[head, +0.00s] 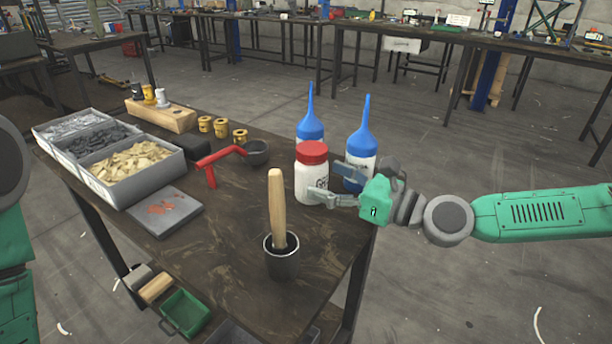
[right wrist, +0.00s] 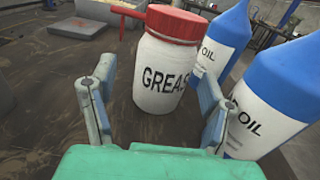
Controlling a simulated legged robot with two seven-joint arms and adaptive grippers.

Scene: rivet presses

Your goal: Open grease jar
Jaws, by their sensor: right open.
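The grease jar (head: 311,180) is white with a red lid (head: 312,152) and stands upright on the table near its right side. In the right wrist view the jar (right wrist: 160,75) shows the label "GREAS", with its lid (right wrist: 177,24) on. My right gripper (head: 335,185) is open at the right of the jar, its fingers pointing at it. In the right wrist view the jar stands just ahead of and between the two open fingers (right wrist: 155,105), with no clear contact. My left gripper is out of view; only green parts of my left side show at the left edge.
Two blue-topped oil bottles (head: 310,125) (head: 361,150) stand close behind and right of the jar. A dark cup (head: 282,262) with a wooden-handled tool (head: 277,205) stands in front. A red-handled tool (head: 222,157) lies left. A grey bin (head: 150,190) holds parts farther left.

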